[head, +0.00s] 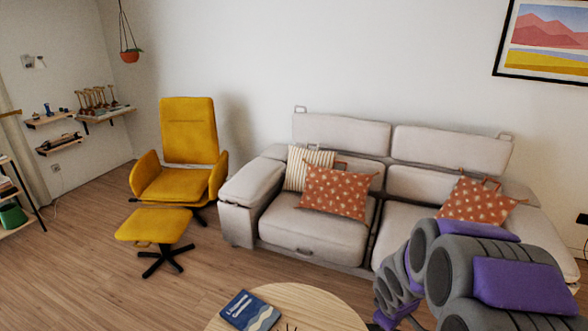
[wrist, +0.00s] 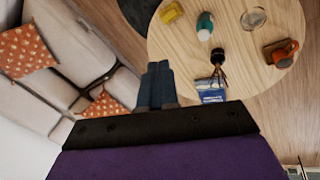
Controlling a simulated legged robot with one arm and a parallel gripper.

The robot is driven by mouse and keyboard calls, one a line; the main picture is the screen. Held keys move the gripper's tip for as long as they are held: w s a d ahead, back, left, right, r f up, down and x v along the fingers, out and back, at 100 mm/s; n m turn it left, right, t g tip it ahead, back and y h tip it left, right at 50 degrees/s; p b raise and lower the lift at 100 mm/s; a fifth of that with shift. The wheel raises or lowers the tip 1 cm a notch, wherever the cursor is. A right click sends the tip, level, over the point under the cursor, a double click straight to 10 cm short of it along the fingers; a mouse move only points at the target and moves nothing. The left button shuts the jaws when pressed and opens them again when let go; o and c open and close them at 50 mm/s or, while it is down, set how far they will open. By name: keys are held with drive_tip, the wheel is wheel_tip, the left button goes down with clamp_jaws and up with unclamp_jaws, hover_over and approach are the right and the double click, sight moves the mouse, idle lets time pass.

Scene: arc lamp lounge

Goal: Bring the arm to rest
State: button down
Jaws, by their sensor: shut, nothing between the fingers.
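My arm, grey and purple, reaches in from the lower right of the head view in front of the beige sofa (head: 318,236). My gripper (wrist: 157,66) shows in the wrist view, its two dark blue-grey fingers together and empty. In the head view I cannot make out the fingers.
The table holds a blue book (head: 250,311), a teal-and-white bottle (wrist: 205,26), a yellow item (wrist: 171,12), a clear round item (wrist: 254,18) and an orange mug (wrist: 281,53). A yellow armchair (head: 188,135) and footstool (head: 153,225) stand left. Floor between is clear.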

drive_tip(key=s+a+r+m+g, duration=0.1)
drive_tip(key=s+a+r+m, duration=0.1)
drive_tip(key=s, duration=0.8)
drive_tip(key=s+a+r+m+g+y, duration=0.1)
drive_tip(key=s+a+r, duration=0.4)
drive_tip(key=s, duration=0.5)
drive_tip(key=s+a+r+m+g+y, duration=0.1)
drive_tip(key=s+a+r+m+g, duration=0.2)
drive_tip(key=s, duration=0.8)
wheel_tip(320, 180, up, 3)
drive_tip(key=shift+a+r+m, duration=0.15)
drive_tip(key=shift+m, duration=0.95)
